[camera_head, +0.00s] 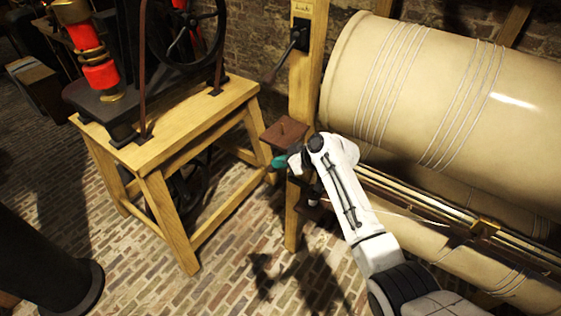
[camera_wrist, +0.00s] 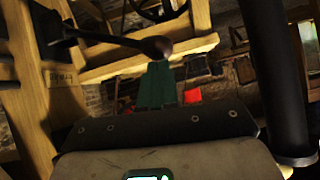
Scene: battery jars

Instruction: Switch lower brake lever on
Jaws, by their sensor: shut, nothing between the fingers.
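My gripper (camera_head: 279,162) has teal fingers and is beside the wooden post (camera_head: 306,85). In the wrist view its fingers (camera_wrist: 157,80) are together and empty. In that view a dark lever (camera_wrist: 110,41) with a rounded knob reaches from a black plate on a post across to just beyond the fingertips; I cannot tell whether they touch. A small label (camera_wrist: 60,78) is on that post, too blurred to read. In the head view an upper lever (camera_head: 288,57) slants down-left from a black plate on the post. My arm hides much of the post's lower part, and I see no lower lever clearly there.
A brown block (camera_head: 284,134) juts from the post just above my gripper. A large cream cylinder (camera_head: 430,90) and brass rails (camera_head: 450,212) lie to the right. A wooden stand (camera_head: 165,130) bearing a wheel machine is at left. Brick floor (camera_head: 220,260) between is clear.

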